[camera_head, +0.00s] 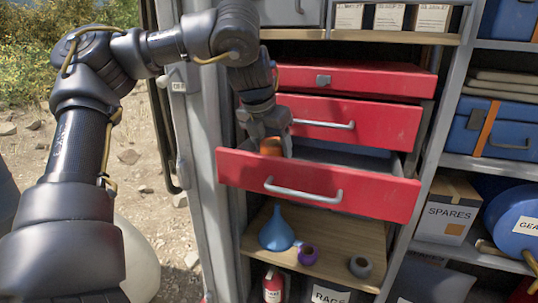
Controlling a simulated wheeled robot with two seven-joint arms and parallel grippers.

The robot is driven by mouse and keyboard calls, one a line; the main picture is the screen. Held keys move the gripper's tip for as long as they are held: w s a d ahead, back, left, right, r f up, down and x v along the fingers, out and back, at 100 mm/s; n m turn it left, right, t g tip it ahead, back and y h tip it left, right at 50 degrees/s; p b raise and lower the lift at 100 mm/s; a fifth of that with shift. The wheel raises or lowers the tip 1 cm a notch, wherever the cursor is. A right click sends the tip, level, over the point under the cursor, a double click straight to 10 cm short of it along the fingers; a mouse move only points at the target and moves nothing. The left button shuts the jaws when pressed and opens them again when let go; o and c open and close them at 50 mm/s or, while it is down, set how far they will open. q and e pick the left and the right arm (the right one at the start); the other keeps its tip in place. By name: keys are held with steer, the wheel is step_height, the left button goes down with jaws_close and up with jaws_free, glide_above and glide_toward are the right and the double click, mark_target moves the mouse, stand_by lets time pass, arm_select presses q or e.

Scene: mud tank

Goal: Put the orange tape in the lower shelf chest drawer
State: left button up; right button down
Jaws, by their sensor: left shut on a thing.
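My left gripper (272,136) reaches down from above into the left part of an open red drawer. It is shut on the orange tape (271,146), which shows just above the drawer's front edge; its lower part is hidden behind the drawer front. I cannot tell whether the tape touches the drawer floor. The open drawer (375,192) is the lowest of the red chest, pulled out, with a silver bar handle. The red drawers above it (385,121) are at the back. My right gripper is not in view.
Below the open drawer, a wooden shelf (330,240) holds a blue funnel (277,230), a purple tape roll (308,255) and a grey roll (360,267). A metal post (207,130) stands close left of the drawer. A SPARES box (449,211) is at right.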

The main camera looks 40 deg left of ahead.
arm_select(q)
steer(key=shift+a+f, duration=0.25)
steer(key=f, duration=0.3)
steer(key=shift+w+a+f+p, duration=0.1)
steer(key=shift+a+f+p, duration=0.2)
steer(key=shift+f, duration=0.05)
steer(key=shift+d, duration=0.1)
steer(key=o, duration=1.1)
steer(key=shift+f, duration=0.1)
steer(key=b+v, duration=0.1)
steer(key=v, duration=1)
steer(key=shift+s+r, duration=0.2)
steer(key=shift+r, duration=0.5)
